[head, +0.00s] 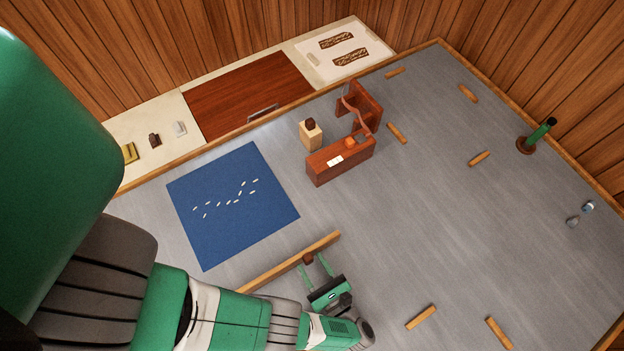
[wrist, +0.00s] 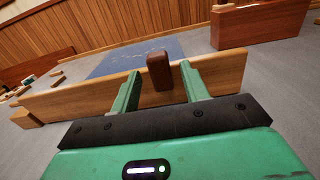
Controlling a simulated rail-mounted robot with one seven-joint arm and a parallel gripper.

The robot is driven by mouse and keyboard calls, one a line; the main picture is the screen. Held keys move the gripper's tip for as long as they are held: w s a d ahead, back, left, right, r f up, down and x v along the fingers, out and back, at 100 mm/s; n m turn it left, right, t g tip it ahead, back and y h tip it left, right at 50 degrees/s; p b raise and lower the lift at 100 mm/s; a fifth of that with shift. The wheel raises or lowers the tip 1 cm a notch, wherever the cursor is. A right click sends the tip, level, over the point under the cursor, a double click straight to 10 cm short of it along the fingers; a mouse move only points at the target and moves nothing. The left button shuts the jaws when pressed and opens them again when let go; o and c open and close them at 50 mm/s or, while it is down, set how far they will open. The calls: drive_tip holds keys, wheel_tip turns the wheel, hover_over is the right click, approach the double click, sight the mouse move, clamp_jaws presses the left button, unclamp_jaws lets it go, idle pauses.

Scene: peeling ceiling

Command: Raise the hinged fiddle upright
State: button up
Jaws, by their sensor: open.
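The fiddle, a long light-wood bar (head: 275,271), runs diagonally across the grey surface below the blue mat. It crosses the wrist view as a board with its broad face showing (wrist: 75,100). I cannot tell for sure how far it is tilted. A dark brown knob (head: 308,258) sticks up at the bar, and it stands centrally in the wrist view (wrist: 159,71). My gripper (head: 315,264) is open, its two green fingers on either side of the knob in the wrist view (wrist: 160,82). Gaps show between knob and fingers. The hinge is not visible.
The blue mat (head: 225,228) with small white pieces lies beyond the bar. A reddish wooden box (head: 340,162) and a curved rack (head: 365,105) stand farther back. Short wooden strips (head: 421,317) dot the surface. A green post (head: 538,133) stands at right. The middle right is mostly clear.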

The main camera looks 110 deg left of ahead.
drive_tip(key=b+v, duration=0.1)
drive_tip(key=v, duration=0.5)
drive_tip(key=shift+w+f+b, duration=0.15)
drive_tip(key=shift+w+b, duration=0.1)
drive_tip(key=shift+b, duration=0.1)
drive_tip(key=shift+w+d, duration=0.25)
drive_tip(key=shift+d, duration=0.1)
